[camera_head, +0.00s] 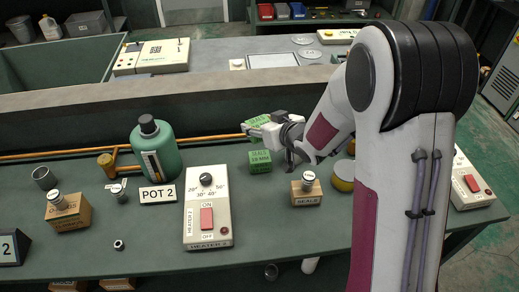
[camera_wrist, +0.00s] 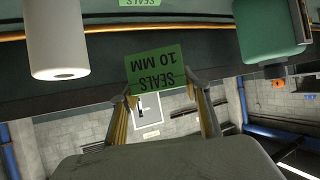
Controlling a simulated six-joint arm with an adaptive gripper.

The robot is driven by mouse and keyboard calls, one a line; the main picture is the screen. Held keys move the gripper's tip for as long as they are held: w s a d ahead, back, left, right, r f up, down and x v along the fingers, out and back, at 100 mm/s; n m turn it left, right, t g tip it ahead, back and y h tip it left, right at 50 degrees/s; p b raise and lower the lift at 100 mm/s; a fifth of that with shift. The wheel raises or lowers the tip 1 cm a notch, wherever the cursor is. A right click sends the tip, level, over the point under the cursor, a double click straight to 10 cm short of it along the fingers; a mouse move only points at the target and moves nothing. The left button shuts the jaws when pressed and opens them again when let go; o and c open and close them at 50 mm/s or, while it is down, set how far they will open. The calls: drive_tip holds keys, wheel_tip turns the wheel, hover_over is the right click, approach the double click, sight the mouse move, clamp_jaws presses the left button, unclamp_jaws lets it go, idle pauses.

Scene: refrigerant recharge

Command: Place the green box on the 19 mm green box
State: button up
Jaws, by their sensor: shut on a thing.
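My gripper (camera_head: 264,129) is shut on a green box (camera_head: 258,120), held above the bench. In the wrist view the held green box (camera_wrist: 156,68) sits between the two fingers, its label upside down, seeming to read "SEALS 10 MM". A second green box (camera_head: 260,161) stands on the bench just below the held one, with a gap that is hard to judge. Its label is too small to read for size. In the wrist view, a green label with "SEALS" (camera_wrist: 140,3) is cut off at the top edge.
A green bottle (camera_head: 155,150) stands left, near the POT 2 sign (camera_head: 158,194). A heater box (camera_head: 207,208) is in front. A wooden seals block (camera_head: 306,190) and a yellow-sided round tin (camera_head: 343,176) stand right. A copper pipe (camera_head: 205,139) runs behind.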

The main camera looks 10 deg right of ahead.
drive_tip(key=shift+f, duration=2.4)
drive_tip(key=shift+f, duration=2.1)
drive_tip(key=shift+f, duration=0.15)
drive_tip(key=o, duration=1.1)
drive_tip(key=shift+r, duration=0.2)
drive_tip(key=v, duration=1.2)
drive_tip(key=shift+s, duration=0.1)
